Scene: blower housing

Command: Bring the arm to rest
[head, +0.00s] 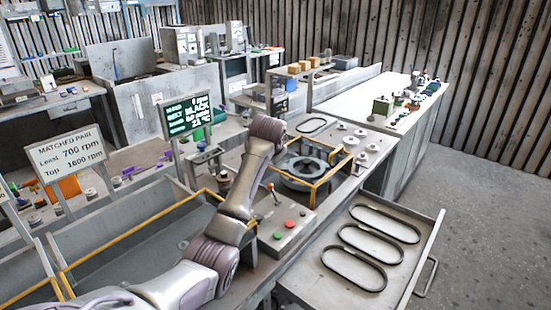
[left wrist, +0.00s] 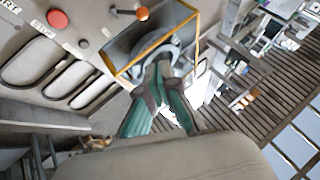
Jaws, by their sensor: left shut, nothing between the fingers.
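My left arm comes in from the lower left in the head view and reaches up across the bench, with its upper end beside the blower housing. My left gripper (left wrist: 163,72) shows in the left wrist view with its two teal fingers together and nothing between them. It points toward the yellow-edged blower housing (head: 300,176), which holds a grey ring; the housing also shows in the left wrist view (left wrist: 124,46). In the head view the left gripper's fingers cannot be made out. My right gripper is in neither view.
A control box (head: 287,236) with red and green buttons and a lever stands beside my arm. An open drawer (head: 421,228) holds three black belts. A speed sign (head: 68,150) and a lit display (head: 186,117) stand at left. Grey floor (head: 490,225) is clear at right.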

